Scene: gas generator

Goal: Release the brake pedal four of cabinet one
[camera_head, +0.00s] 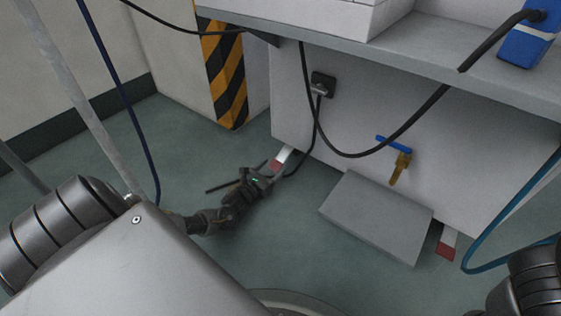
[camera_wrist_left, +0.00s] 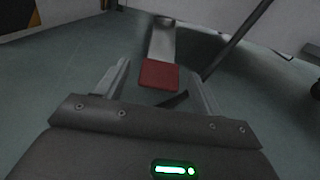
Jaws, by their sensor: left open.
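A brake pedal with a pale lever and a red pad (camera_head: 285,155) sticks out low at the left end of the cabinet (camera_head: 350,120). In the left wrist view the red pad (camera_wrist_left: 158,74) lies ahead, between the two fingertips in the picture. My left gripper (camera_head: 268,174) is open and empty, close to this pad; in the head view it partly covers it. I cannot tell whether they touch. A second red-padded pedal (camera_head: 446,244) shows to the right. No label shows which is number four. My right gripper is out of view.
A grey sloped plate (camera_head: 378,215) sits at the cabinet's foot between the pedals. A blue-handled brass valve (camera_head: 400,165) is above it. A black cable (camera_head: 310,140) hangs near the left pedal. A striped post (camera_head: 226,75) stands behind left. The floor (camera_head: 180,140) left of the gripper is mostly clear.

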